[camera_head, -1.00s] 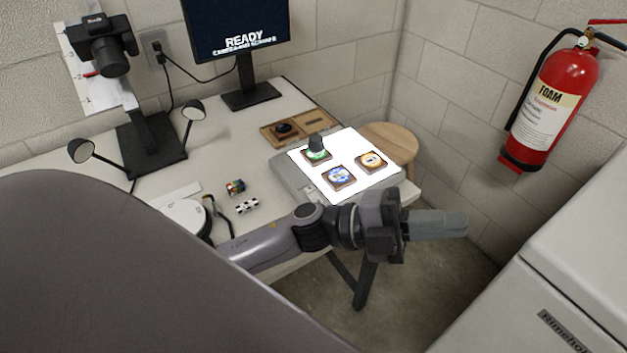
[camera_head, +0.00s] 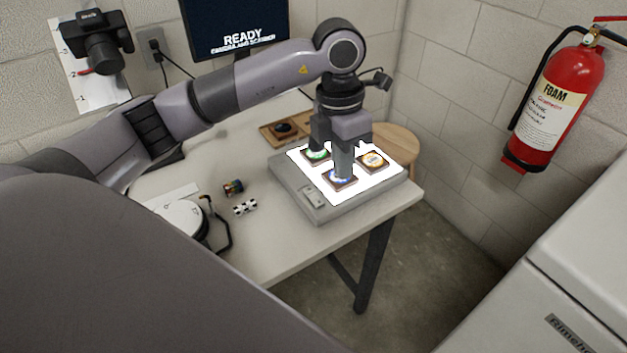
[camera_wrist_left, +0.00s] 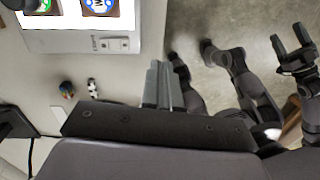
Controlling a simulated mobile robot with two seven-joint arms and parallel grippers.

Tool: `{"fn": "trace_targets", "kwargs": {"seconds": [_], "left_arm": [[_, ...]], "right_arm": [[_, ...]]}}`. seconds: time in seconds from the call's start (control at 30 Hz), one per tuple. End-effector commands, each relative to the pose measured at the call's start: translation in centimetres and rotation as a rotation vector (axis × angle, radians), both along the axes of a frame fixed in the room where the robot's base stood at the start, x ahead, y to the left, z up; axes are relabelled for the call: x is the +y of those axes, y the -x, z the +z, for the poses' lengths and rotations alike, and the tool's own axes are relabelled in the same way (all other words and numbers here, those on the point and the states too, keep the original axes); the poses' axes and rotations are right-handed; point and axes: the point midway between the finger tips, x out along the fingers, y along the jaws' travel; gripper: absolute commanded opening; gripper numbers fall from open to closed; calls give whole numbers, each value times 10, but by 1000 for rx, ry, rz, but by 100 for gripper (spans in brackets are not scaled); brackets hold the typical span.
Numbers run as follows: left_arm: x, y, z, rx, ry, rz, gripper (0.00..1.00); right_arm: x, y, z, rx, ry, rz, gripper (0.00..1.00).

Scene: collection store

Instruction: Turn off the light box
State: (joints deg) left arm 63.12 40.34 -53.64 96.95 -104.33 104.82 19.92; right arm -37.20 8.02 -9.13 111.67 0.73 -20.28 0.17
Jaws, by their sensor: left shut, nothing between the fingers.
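The light box (camera_head: 365,196) is a grey slab near the table's right corner, its top (camera_head: 393,172) glowing white. A small switch panel (camera_head: 313,197) sits on its near-left border; it also shows in the left wrist view (camera_wrist_left: 115,44). My left gripper (camera_head: 344,178) points down over the lit top, shut and empty, its tips in front of the blue disc; I cannot tell if they touch. In the left wrist view its fingers (camera_wrist_left: 161,68) are together, to the right of the switch panel. My right gripper (camera_wrist_left: 291,47) shows there with fingers apart, empty.
Framed discs, green (camera_head: 317,154), blue (camera_head: 338,182) and orange (camera_head: 373,160), lie on the lit top. A wooden tray (camera_head: 270,133) lies behind. A small colourful object (camera_head: 233,187) and a checkered block (camera_head: 245,207) lie left. A stool (camera_head: 398,146) stands behind the right edge.

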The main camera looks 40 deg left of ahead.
Motion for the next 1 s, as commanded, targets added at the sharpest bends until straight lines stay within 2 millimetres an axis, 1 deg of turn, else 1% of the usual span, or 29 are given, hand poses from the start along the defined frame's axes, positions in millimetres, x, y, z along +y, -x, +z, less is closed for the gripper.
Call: {"fn": "trace_targets", "kwargs": {"seconds": [0.03, 0.1, 0.2, 0.33, 0.63, 0.77, 0.83, 0.97, 1.0], "left_arm": [[16, -6, 9, -21, -66, 26, 0], [33, -9, 18, -37, -139, 57, 0], [49, -13, 27, -52, -206, 88, 0], [57, -14, 32, -57, -240, 105, 0], [57, -14, 32, -57, -240, 105, 0], [57, -14, 25, -55, -240, 105, 0], [59, -14, 17, -53, -240, 105, 0], [62, -14, -6, -51, -239, 106, 0], [63, -15, -15, -52, -240, 106, 0]], "right_arm": [[0, 0, -1, 0, 0, 0, 76], [0, 0, -2, 0, 0, 0, 76], [0, 0, -2, 0, 0, 0, 76], [0, 0, -2, 0, 0, 0, 76], [0, 0, -2, 0, 0, 0, 76], [0, 0, -2, 0, 0, 0, 76], [0, 0, -1, 0, 0, 0, 76], [0, 0, 0, 0, 0, 0, 76], [0, 0, 1, -1, 0, 0, 76]]}}
